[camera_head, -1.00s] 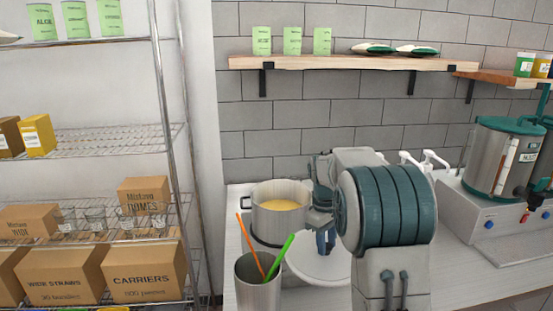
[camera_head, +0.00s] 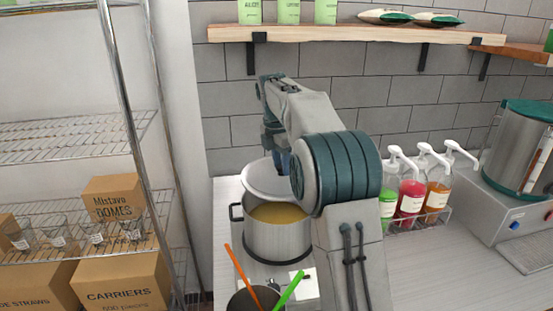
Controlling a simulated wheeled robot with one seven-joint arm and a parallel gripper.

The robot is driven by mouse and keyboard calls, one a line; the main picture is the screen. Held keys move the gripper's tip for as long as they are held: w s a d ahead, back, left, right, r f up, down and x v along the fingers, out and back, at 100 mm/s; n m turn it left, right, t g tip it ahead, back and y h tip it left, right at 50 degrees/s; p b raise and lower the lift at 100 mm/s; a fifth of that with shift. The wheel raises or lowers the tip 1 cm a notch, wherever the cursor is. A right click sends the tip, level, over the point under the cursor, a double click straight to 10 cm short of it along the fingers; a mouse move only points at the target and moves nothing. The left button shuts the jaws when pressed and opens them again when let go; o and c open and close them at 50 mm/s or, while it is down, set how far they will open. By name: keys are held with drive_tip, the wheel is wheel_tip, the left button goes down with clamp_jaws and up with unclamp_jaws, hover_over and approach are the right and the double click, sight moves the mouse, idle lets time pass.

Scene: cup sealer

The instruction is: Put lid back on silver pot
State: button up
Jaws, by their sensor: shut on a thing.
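The silver pot (camera_head: 270,240) stands on the counter, open at the top, with yellow liquid (camera_head: 279,213) showing inside. Its dark handle sticks out on the left. The pale round lid (camera_head: 262,181) is above and behind the pot's rim, tilted, and the pot's mouth is mostly uncovered. My gripper (camera_head: 283,172) is shut on the lid from above, near its right part. My arm hides the lid's right side and part of the pot's right side. Whether the lid touches the rim cannot be told.
A metal cup (camera_head: 253,301) with orange and green utensils stands in front of the pot. Pump bottles (camera_head: 412,197) in a rack and a large dispenser (camera_head: 519,150) are to the right. A wooden shelf (camera_head: 340,34) hangs above. A wire rack with boxes (camera_head: 122,280) is at left.

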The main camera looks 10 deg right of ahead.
sight(278, 175)
drive_tip(key=shift+s+a+f, duration=0.1)
drive_tip(key=shift+a+f, duration=0.15)
drive_tip(key=shift+f, duration=0.15)
drive_tip(key=f+b, duration=0.3)
drive_tip(key=shift+a+f, duration=0.15)
drive_tip(key=shift+a, duration=0.1)
drive_tip(key=shift+f+b, duration=0.75)
drive_tip(key=shift+f, duration=0.3)
drive_tip(key=shift+d+p, duration=0.1)
drive_tip(key=shift+p, duration=0.45)
drive_tip(key=shift+f+p, duration=0.15)
drive_tip(key=shift+p, duration=0.3)
idle(1.5)
drive_tip(key=o, duration=1.6)
drive_tip(key=shift+o, duration=0.2)
